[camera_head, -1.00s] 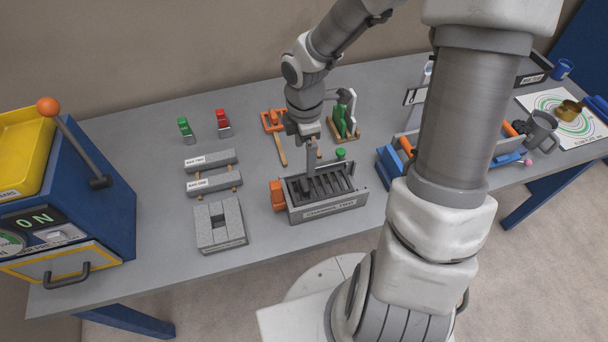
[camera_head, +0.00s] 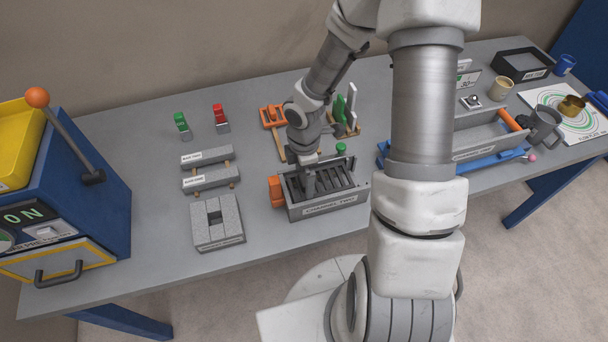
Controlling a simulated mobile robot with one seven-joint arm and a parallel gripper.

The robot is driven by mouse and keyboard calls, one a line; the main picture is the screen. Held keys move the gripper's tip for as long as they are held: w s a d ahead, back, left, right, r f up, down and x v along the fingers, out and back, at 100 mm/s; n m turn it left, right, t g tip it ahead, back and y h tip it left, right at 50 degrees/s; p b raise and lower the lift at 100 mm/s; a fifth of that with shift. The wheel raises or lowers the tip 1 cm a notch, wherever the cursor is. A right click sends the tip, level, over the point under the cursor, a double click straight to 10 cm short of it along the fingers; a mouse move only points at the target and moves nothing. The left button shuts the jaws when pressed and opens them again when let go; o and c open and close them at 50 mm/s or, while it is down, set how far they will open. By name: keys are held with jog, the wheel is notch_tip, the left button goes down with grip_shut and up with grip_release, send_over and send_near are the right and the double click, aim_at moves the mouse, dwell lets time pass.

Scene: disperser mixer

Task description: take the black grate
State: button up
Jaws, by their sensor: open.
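The black grate (camera_head: 338,178) shows as a row of dark slats inside a grey labelled box (camera_head: 333,210) at the front middle of the table. The box has an orange part (camera_head: 275,191) at its left end and a green knob (camera_head: 341,148) behind it. My gripper (camera_head: 309,190) points down at the left part of the slats, with its fingers low over or between them. The jaws are open. The fingertips are too small and dark to tell whether they touch the grate. My wrist hides part of the box's back edge.
Left of the box are a grey block (camera_head: 217,232) and two grey bars (camera_head: 208,157). Behind stand an orange tool (camera_head: 272,116) and a rack with green and white pieces (camera_head: 344,113). A long grey trough (camera_head: 486,139) lies to the right, partly behind my arm.

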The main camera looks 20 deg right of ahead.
grip_shut()
jog(key=c, duration=0.7)
grip_release()
jog(key=c, duration=0.7)
jog(key=shift+c, duration=0.2)
jog(key=shift+s, duration=0.2)
jog(key=shift+r, duration=0.15)
jog(key=shift+r+p, duration=3.6)
jog(key=shift+r, duration=1.3)
